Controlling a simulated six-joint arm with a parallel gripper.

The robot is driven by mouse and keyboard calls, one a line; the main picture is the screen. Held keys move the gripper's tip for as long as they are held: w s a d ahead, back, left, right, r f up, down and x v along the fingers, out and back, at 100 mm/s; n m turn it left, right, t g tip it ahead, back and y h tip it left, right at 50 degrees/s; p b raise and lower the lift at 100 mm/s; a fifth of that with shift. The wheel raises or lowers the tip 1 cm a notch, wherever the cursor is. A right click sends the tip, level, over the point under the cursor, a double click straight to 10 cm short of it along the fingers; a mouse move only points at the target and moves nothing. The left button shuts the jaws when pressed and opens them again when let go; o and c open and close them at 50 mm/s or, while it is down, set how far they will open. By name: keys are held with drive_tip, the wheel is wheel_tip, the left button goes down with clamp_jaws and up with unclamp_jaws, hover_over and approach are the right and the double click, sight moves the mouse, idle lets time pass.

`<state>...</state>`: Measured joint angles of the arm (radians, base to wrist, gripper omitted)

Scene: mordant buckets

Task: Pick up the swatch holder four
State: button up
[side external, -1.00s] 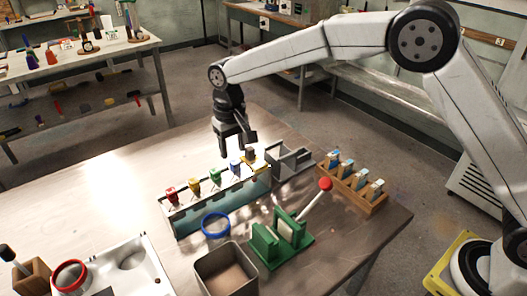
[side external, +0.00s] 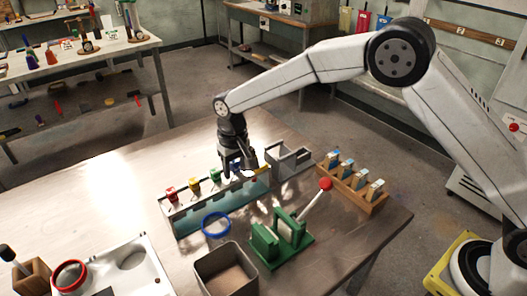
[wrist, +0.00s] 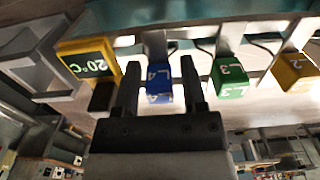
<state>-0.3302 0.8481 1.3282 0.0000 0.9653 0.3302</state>
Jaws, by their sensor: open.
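Swatch holder four is the blue block marked 4 (wrist: 158,85) in the wrist view. It sits in the row along the teal trough (side external: 210,208). My gripper (wrist: 159,68) is open, with one finger on each side of the blue block. Whether the fingers touch it cannot be told. In the side view my gripper (side external: 241,170) is low over the right part of the trough and mostly hides the blue block. The green holder marked 3 (wrist: 229,78) stands beside it, then a yellow one marked 2 (wrist: 294,72). A red holder (side external: 170,194) is at the left end.
A yellow block marked 20°C (wrist: 88,60) is close on the other side of the blue block. A grey tray (side external: 290,160), a wooden rack (side external: 352,192), a green press with a red knob (side external: 282,242) and a square bin (side external: 226,272) stand nearby.

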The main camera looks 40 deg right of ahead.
drive_tip(key=shift+f, duration=0.2)
idle(0.3)
clamp_jaws()
drive_tip(key=shift+r, duration=0.1)
drive_tip(key=shift+r, duration=4.95)
drive_tip(key=s+a+n, duration=0.4)
drive_tip(key=s+a, duration=0.6)
drive_tip(key=a, duration=0.1)
drive_tip(key=shift+s+a+r+n, duration=0.2)
drive_tip(key=shift+a+r+n, duration=0.05)
drive_tip(key=shift+r+n, duration=0.1)
